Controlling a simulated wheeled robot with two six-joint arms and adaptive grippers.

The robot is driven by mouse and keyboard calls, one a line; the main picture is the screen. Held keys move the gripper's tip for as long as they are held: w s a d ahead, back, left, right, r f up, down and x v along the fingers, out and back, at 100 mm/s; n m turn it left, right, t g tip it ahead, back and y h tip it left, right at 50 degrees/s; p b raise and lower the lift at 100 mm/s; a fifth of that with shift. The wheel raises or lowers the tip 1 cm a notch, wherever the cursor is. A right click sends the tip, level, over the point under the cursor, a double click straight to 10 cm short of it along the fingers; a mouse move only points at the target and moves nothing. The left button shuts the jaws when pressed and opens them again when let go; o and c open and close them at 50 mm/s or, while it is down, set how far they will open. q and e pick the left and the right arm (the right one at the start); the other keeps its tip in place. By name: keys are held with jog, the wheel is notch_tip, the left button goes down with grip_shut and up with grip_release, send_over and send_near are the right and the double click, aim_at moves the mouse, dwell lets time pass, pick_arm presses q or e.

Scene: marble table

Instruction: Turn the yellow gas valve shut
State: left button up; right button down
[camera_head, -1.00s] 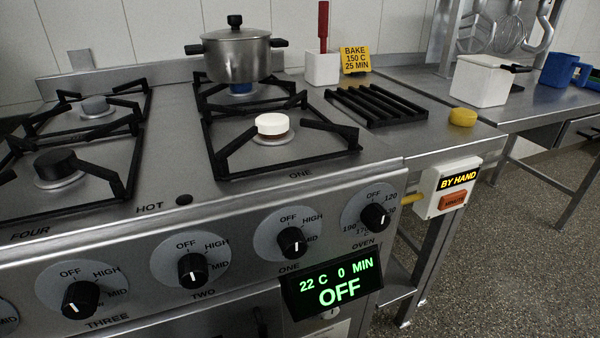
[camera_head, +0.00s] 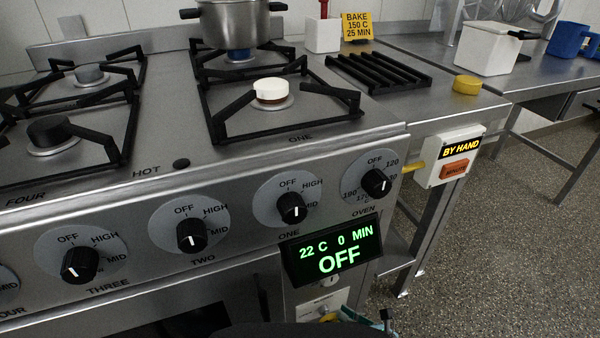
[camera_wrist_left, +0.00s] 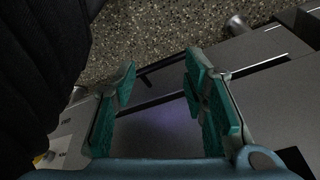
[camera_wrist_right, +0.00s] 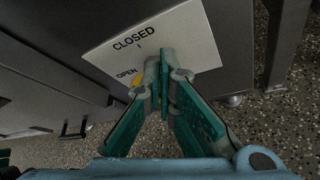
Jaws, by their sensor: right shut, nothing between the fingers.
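The yellow valve handle (camera_wrist_right: 136,80) shows in part in the right wrist view, beside a white plate (camera_wrist_right: 115,60) marked CLOSED and OPEN. My fingers cover some of it, so I cannot tell its exact angle or whether they touch it. In the head view, a yellow bit (camera_head: 328,317) shows low under the oven display, beside my right gripper (camera_head: 352,314). My right gripper (camera_wrist_right: 164,62) is shut and empty, its fingertips together in front of the plate. My left gripper (camera_wrist_left: 158,72) is open and empty, over grey metal surfaces.
The stove front with black knobs (camera_head: 292,208) and the lit display (camera_head: 332,258) reading OFF lie above the valve area. A white BY HAND box (camera_head: 450,157) hangs at the right. Speckled floor (camera_head: 500,260) lies open to the right.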

pick_arm(q)
jog(key=shift+v, duration=0.85)
pick_arm(e)
jog(key=shift+w+d+f, duration=0.15)
jog(key=shift+d+f, duration=0.25)
jog(key=shift+f, duration=0.05)
pick_arm(q)
jog(key=shift+s, duration=0.2)
jog(key=shift+w, duration=0.2)
jog(key=shift+r+p, duration=0.45)
jog(key=shift+r, duration=0.15)
pick_arm(e)
jog(key=s+d, duration=0.3)
jog(key=s, duration=0.2)
jog(key=shift+s+r, duration=0.15)
jog(key=shift+r, duration=0.05)
jog(key=shift+a, duration=0.1)
